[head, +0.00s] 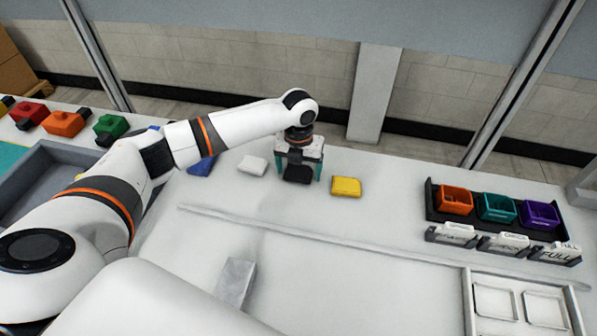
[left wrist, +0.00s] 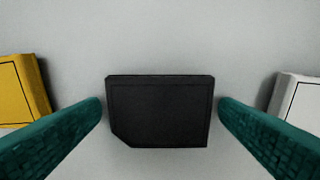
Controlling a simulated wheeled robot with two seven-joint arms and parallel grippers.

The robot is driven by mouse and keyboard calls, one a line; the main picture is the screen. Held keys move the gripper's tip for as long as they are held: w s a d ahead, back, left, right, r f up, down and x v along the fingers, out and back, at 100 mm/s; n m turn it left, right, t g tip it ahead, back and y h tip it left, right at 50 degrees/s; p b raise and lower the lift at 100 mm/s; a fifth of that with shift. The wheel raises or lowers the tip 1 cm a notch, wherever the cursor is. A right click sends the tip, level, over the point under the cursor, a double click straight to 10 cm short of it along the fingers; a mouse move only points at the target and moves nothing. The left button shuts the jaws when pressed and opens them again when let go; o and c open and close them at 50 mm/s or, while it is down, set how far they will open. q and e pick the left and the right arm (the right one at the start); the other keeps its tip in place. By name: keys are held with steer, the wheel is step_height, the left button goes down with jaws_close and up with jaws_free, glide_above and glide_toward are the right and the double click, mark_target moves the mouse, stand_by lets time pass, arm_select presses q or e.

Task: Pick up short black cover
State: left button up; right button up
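The short black cover (head: 298,174) lies flat on the white table, between a white cover and a yellow cover. In the left wrist view the black cover (left wrist: 160,110) is centred, with one corner cut off. My left gripper (head: 299,172) is over it, pointing down. Its teal fingers (left wrist: 160,112) stand on either side of the cover, with a narrow gap seen at each side, so it is open. I cannot tell the exact fingertip height above the table. My right gripper is not in view.
A yellow cover (head: 345,187) is close on the right and a white cover (head: 252,166) close on the left. A blue cover (head: 203,165) lies farther left. A black rack (head: 432,207) holds orange, teal and purple bins. A white tray (head: 468,300) is at front right.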

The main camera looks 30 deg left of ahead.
arm_select(q)
steer(key=c, duration=0.8)
steer(key=shift+c, duration=0.2)
steer(key=shift+r, duration=0.15)
